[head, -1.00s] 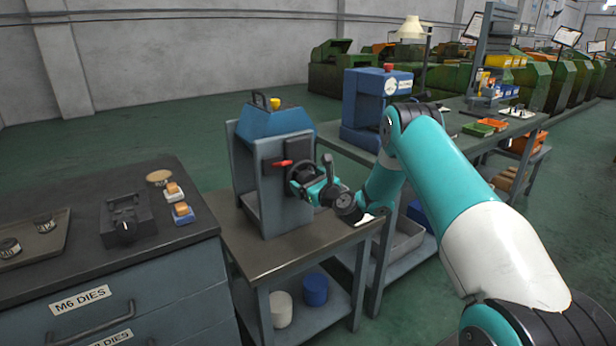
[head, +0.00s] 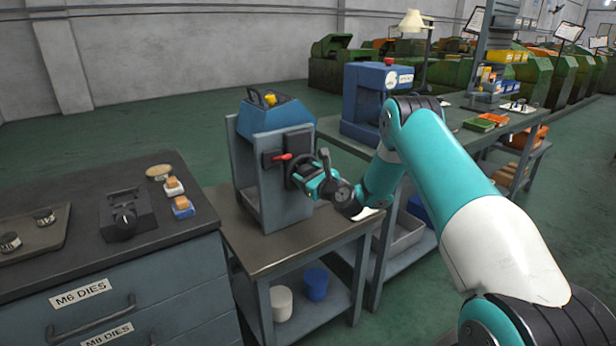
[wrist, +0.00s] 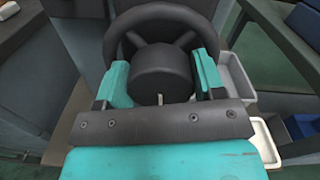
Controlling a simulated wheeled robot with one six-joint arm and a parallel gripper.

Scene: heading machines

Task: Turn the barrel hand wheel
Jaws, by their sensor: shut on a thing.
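The barrel machine (head: 270,170) is a grey frame with a blue top, standing on a small bench. Its black hand wheel (head: 294,170) is on the right-hand face, beside a red lever (head: 283,157). In the wrist view the wheel (wrist: 122,45) shows as a dark rim with spokes and a round hub (wrist: 160,72). My gripper (head: 308,180) is at the wheel from the right. In the wrist view its two teal fingers (wrist: 162,80) lie on either side of the hub, shut on the wheel. The exact contact points are partly hidden.
A drawer cabinet (head: 85,290) with dies and a tray on top stands at the left. A blue machine (head: 372,100) and a long bench (head: 465,130) are behind my arm. White and blue tubs (head: 281,302) sit on the lower shelf. Floor is open at the back left.

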